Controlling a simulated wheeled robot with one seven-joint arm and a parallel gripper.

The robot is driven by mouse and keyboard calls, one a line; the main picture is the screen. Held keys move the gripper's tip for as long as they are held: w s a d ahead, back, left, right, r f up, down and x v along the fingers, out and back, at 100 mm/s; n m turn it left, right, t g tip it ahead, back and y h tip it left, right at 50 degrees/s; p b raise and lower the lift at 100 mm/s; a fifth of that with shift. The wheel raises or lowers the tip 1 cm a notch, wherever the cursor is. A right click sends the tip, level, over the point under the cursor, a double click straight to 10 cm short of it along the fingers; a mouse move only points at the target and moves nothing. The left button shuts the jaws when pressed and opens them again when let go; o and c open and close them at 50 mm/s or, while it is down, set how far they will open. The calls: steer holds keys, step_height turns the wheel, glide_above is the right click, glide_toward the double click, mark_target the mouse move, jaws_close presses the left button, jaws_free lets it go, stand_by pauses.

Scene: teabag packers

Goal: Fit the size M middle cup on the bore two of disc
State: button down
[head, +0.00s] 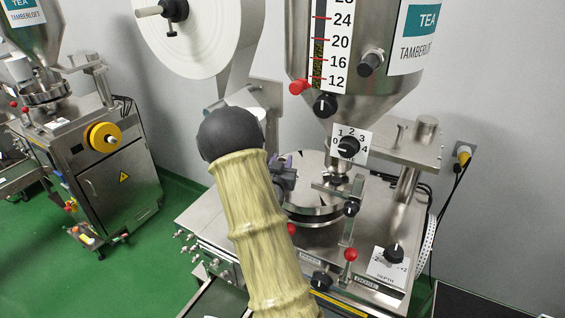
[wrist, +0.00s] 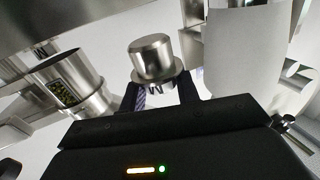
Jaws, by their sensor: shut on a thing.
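A shiny metal cup (wrist: 151,57) with a wider lower rim sits between the fingers of my gripper (wrist: 158,92) in the wrist view. In the head view my gripper (head: 284,172) is at the left edge of the round metal disc (head: 316,212), partly behind my arm. The cup cannot be made out there. The disc lies under the hopper outlet. Its left part is hidden by my arm, and I cannot tell its bores apart.
The steel hopper (head: 390,82) and its numbered dial (head: 349,147) stand close above the disc. A red-knobbed lever (head: 351,256) and a depth knob (head: 393,254) are in front. A white paper roll (head: 190,38) hangs behind. A metal cylinder with dark contents (wrist: 66,84) is left of the cup.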

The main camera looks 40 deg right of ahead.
steer(key=shift+f+b, duration=0.45)
steer(key=shift+f, duration=0.2)
steer(key=shift+b, duration=1.15)
stand_by(1.4)
steer(key=shift+f+b, duration=1.8)
steer(key=shift+b, duration=0.25)
steer(key=c, duration=0.9)
jaws_free()
steer(key=shift+c, duration=0.2)
steer(key=shift+f, duration=0.1)
